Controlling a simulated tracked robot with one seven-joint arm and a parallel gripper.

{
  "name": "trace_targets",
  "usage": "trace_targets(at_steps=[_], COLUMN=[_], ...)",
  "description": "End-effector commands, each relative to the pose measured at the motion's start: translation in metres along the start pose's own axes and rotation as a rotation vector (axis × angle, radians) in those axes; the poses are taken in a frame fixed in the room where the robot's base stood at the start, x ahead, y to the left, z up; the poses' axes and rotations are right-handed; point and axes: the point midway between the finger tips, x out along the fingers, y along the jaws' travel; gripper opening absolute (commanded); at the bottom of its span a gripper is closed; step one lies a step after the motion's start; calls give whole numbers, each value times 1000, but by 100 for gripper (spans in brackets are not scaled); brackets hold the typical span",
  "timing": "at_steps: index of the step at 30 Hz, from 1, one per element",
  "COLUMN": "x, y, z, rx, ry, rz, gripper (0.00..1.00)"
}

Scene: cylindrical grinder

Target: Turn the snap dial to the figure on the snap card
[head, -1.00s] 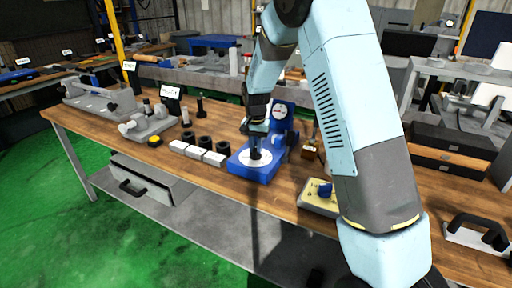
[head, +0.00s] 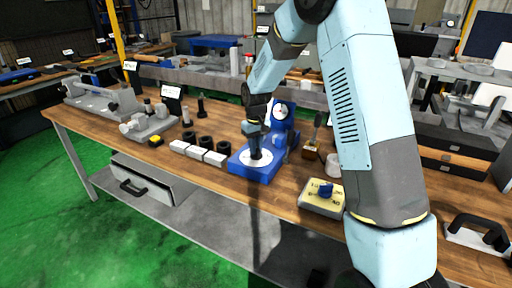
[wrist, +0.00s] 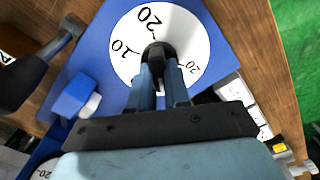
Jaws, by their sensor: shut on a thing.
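A blue fixture (head: 247,174) stands on the wooden bench and carries a round white dial face (head: 267,158). In the wrist view the dial face (wrist: 193,30) shows printed figures, among them 20 at the top, 10 at the left and a 20 at the right; its near part is hidden. A black knob (wrist: 156,52) stands at its middle. My gripper (head: 254,150) points down with its fingers (wrist: 160,85) shut on the black knob. A small white card with dark marks (head: 171,92) stands behind on the bench; I cannot read it or tell whether it is the snap card.
A round gauge (head: 281,111) rises behind the dial. White blocks (head: 198,153) and black rings lie left of it. A yellow box with a blue knob (head: 325,189) sits at the right, with a white cylinder (head: 334,165) behind it. The bench front edge is close.

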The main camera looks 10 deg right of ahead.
Motion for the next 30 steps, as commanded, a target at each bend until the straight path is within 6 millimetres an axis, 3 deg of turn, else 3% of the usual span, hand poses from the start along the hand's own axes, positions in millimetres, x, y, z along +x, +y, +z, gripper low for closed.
trace_targets(at_steps=[19,20,27,30], x=[0,0,0,0], y=[1,1,1,0], z=[1,1,0,0], rx=[-48,-48,-48,-48], ry=[-1,-2,-1,-1], rz=[1,1,1,0], gripper=[0,19,42,43])
